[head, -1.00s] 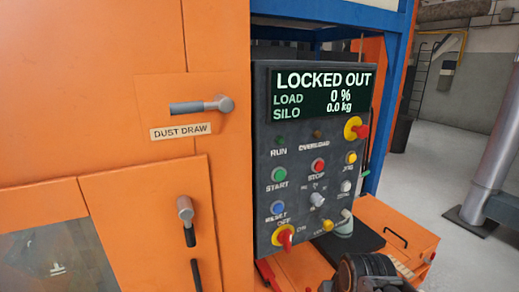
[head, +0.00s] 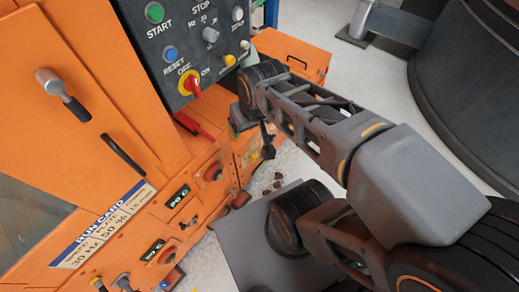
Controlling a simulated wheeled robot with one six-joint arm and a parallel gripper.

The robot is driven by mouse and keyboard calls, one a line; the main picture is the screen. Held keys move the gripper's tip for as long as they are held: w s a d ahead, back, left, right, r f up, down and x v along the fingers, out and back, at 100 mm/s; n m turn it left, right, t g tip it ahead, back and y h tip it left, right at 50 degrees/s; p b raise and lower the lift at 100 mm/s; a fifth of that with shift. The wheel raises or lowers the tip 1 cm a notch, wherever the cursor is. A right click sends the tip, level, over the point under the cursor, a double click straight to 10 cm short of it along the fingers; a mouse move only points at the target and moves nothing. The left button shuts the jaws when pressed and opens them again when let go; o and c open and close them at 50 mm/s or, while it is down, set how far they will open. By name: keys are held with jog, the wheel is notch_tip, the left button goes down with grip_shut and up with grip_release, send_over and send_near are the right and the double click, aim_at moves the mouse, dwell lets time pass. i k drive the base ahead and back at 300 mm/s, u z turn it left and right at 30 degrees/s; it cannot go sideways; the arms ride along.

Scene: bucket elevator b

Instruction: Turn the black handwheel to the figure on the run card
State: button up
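The run card (head: 104,226) is a white and blue plate on the lower orange housing. It reads 30 Hz under speed and 50 % under plate; the charge figure looks like 15, but its unit is too small to read. Two small dark displays with green digits (head: 179,197) (head: 153,250) sit on the housing right of the card; their figures are unclear. I cannot clearly make out the black handwheel. My gripper (head: 267,150) hangs at the end of my arm, just right of the housing. Its fingers are too small and dark to judge, and I see nothing held.
The dark control panel (head: 180,45) is above, with a red and yellow OFF/ON switch (head: 190,85). An orange box (head: 297,58) stands behind my arm. Levers (head: 122,282) stick out at the lower left.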

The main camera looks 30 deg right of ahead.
aim_at(271, 138)
jog(key=z, duration=1.3)
jog(key=i, duration=0.4)
jog(key=u, duration=1.5)
